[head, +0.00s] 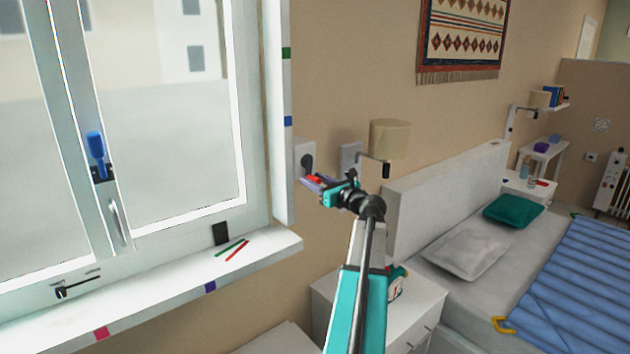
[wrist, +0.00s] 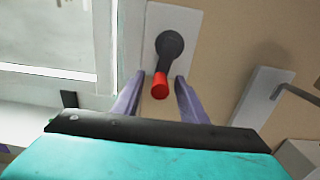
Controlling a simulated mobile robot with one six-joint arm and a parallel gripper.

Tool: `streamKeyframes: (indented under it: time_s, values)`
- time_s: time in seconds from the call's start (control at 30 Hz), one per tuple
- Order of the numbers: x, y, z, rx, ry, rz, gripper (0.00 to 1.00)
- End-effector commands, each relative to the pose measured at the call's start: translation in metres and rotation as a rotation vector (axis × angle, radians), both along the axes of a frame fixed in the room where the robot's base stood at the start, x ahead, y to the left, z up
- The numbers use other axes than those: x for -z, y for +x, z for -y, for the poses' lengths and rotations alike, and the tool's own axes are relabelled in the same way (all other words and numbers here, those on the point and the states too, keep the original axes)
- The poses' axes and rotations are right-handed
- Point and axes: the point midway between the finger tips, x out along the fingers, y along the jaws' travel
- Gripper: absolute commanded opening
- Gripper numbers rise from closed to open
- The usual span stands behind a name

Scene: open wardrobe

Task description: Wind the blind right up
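A dark round crank (head: 307,163) with a red handle (head: 315,178) sits on a white wall plate just right of the window. In the wrist view the crank (wrist: 169,45) is at the top middle, with its red handle (wrist: 160,86) pointing down towards me. My gripper (head: 312,184) is at the handle. In the wrist view its two purple fingers (wrist: 159,77) are open, one on each side of the red handle, with gaps showing. No blind shows across the visible window panes (head: 165,110); the window's top is out of view.
A beige wall lamp (head: 389,139) is just right of my gripper. A white bedside cabinet (head: 405,318) stands below. The sill (head: 160,284) bears red and green sticks (head: 234,248) and a small black object (head: 220,234). A bed (head: 475,285) fills the right.

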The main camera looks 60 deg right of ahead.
Motion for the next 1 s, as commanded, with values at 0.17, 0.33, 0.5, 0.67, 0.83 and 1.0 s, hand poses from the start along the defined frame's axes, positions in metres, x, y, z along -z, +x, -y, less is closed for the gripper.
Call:
streamKeyframes:
  time_s: [0.17,0.33,0.5,0.67,0.83,1.0]
  values:
    - [0.0001,0.0008,0.0004,0.0,0.0,0.0,0.39]
    - [0.0,0.0005,0.0005,0.001,0.0,0.0,0.3]
    - [0.0,0.0002,0.0006,0.001,0.0,0.0,0.02]
    - [0.0,-0.0001,0.0008,0.001,-0.002,-0.001,0.0]
    - [0.0009,-0.0005,0.0022,0.002,-0.021,-0.007,0.0]
    - [0.002,-0.0016,0.0055,0.002,-0.075,-0.024,0.0]
